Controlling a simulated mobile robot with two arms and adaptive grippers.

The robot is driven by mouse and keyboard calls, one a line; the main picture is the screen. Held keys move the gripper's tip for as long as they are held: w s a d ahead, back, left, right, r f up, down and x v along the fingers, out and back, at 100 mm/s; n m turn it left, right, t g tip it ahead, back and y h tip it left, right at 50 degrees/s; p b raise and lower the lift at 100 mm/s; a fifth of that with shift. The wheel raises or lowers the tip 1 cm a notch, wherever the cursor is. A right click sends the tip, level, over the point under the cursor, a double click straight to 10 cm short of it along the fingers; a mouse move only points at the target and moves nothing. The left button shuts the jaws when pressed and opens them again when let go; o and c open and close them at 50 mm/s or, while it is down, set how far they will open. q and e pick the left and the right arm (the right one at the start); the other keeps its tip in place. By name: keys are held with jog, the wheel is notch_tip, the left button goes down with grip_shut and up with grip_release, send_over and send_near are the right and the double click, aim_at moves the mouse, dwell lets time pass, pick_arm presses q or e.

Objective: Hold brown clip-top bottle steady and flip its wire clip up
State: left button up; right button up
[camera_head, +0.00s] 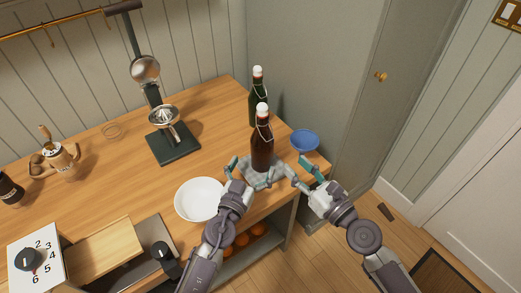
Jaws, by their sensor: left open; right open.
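The brown clip-top bottle (262,148) stands upright near the right end of the wooden counter, with a white stopper and wire clip (263,110) at its top. Whether the clip is fastened is too small to tell. My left gripper (254,172) is open, low at the front of the bottle, and hides its base. I cannot tell whether it touches the glass. My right gripper (300,173) is open and empty, to the right of the bottle's lower part and apart from it.
A green clip-top bottle (257,104) stands close behind the brown one. A blue bowl (305,141) is to the right, a white plate (198,199) to the left. A juicer press (173,143) stands further left. A tall cabinet (330,70) borders the counter's right end.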

aim_at(262, 148)
pick_arm(q)
jog(key=x, duration=0.7)
jog(key=shift+c, duration=0.4)
grip_shut()
dwell(0.8)
